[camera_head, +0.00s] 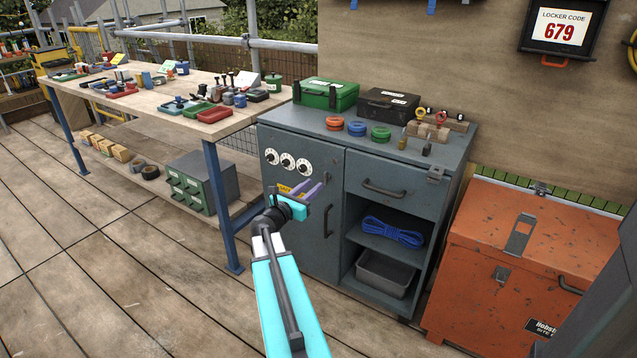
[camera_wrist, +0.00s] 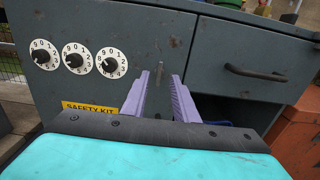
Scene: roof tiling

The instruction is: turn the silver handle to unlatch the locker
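The grey locker (camera_head: 300,240) has a closed door at its left, with three white dials (camera_head: 287,162) and a yellow SAFETY KIT label (camera_wrist: 90,107). A dark vertical pull (camera_head: 328,220) is on the door's right side. A small grey upright piece (camera_wrist: 159,72) shows between my fingertips in the wrist view; I cannot tell for sure whether it is the silver handle. My gripper (camera_head: 314,189) is in front of the door, right of the dials. Its purple fingers (camera_wrist: 159,90) are apart, with nothing clearly held. Contact with the door cannot be told.
A code board (camera_head: 558,30) reads 679. Right of the door are a closed drawer (camera_head: 388,187) and open shelves with blue rope (camera_head: 394,232). An orange chest (camera_head: 520,265) stands to the right, a workbench (camera_head: 140,100) to the left. Deck boards (camera_head: 110,270) at front left are clear.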

